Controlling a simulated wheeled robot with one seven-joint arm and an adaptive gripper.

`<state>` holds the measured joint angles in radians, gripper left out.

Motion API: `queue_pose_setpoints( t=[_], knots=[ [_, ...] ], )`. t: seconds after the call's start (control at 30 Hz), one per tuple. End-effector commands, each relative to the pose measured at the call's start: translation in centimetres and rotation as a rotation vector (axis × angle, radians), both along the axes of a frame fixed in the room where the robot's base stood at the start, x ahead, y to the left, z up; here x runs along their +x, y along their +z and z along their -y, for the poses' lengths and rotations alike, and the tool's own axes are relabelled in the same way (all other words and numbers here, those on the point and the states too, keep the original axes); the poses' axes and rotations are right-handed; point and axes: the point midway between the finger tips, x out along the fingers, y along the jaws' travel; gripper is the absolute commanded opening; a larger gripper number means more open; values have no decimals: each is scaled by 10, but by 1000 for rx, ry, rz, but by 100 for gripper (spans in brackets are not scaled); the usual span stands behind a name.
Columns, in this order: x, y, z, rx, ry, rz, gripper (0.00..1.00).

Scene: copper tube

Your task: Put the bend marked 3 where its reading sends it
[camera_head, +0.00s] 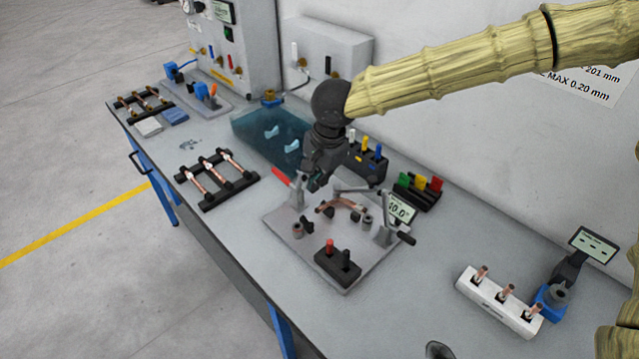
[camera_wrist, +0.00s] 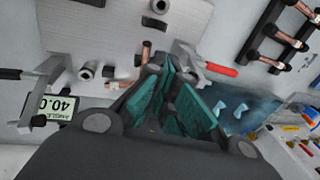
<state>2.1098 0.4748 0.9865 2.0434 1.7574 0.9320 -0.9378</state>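A curved copper bend (camera_head: 345,205) lies on the grey bending plate (camera_head: 280,222), just below and right of my gripper (camera_head: 316,184). Copper also shows beyond the fingers in the wrist view (camera_wrist: 145,54). No number is readable on it. My gripper's two teal-padded fingers (camera_wrist: 165,88) stand apart over the plate, with no tube clearly between them. An angle display (camera_wrist: 60,108) beside the plate shows about 40.0. A white block (camera_head: 490,303) holds three upright copper pieces at the lower right, next to a blue gauge (camera_head: 551,300) and a screen (camera_head: 594,244) too small to read.
A black rack (camera_head: 214,200) with three copper tubes stands left of the plate; another (camera_head: 143,104) is farther back. A red-handled clamp (camera_head: 282,177), a black-handled lever (camera_head: 390,235) and a red-and-black block (camera_head: 338,263) crowd the plate. A translucent blue bin (camera_head: 262,132) lies behind. The front-left bench is clear.

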Motion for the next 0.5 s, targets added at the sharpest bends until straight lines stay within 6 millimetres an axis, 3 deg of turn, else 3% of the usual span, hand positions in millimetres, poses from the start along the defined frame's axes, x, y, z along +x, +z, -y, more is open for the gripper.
queue_pose_setpoints(
  t=[0.1,0.5],
  knots=[
    [0,0,0,0,0,0,4],
    [0,0,0,0,0,0,77]
  ],
)
